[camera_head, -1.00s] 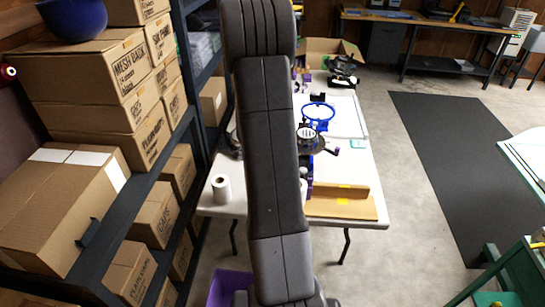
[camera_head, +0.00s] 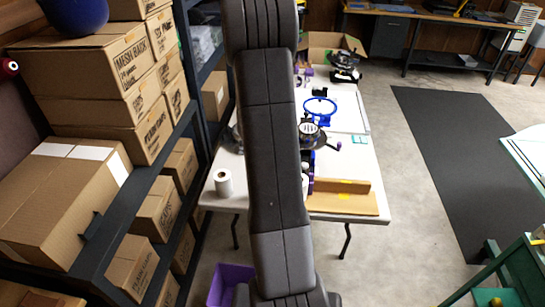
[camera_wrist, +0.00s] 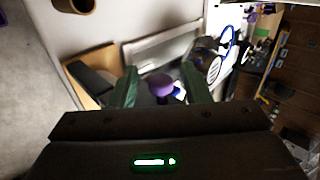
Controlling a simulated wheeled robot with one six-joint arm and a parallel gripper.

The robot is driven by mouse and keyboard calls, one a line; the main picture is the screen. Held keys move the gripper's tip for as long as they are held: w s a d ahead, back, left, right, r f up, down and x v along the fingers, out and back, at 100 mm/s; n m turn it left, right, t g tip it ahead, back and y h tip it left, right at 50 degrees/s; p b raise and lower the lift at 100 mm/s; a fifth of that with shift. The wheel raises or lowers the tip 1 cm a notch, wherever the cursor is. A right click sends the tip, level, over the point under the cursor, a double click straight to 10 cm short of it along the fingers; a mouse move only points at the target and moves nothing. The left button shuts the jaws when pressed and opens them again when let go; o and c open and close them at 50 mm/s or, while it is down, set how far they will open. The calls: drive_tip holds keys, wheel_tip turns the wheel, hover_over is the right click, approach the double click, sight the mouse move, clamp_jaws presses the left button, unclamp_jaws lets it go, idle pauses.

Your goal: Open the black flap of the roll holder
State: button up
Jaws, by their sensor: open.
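My gripper (camera_wrist: 160,90) shows in the wrist view as two dark green fingers, spread apart with nothing held between them. A purple rounded part (camera_wrist: 160,83) shows beyond the gap between the fingers, with dark parts around it. A dark flat piece (camera_wrist: 92,80) lies left of the left finger, beside a tan board (camera_wrist: 102,62); I cannot tell whether it is the black flap. I cannot make out the roll holder for certain. In the head view my arm covers the middle of the table and hides my gripper.
A white table (camera_head: 365,160) carries a white roll (camera_head: 223,183), a tan board (camera_head: 340,203) and a blue ring (camera_head: 319,107). Shelving with cardboard boxes (camera_head: 65,205) stands close on the left. A purple bin (camera_head: 232,281) is on the floor. The black mat (camera_head: 455,150) is clear.

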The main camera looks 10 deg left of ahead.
drive_tip(key=p+v, duration=0.4)
drive_tip(key=v, duration=0.9)
drive_tip(key=shift+d, duration=0.1)
drive_tip(key=b+x, duration=0.4)
drive_tip(key=x, duration=0.9)
drive_tip(key=shift+w+f, duration=0.25)
drive_tip(key=shift+r, duration=0.1)
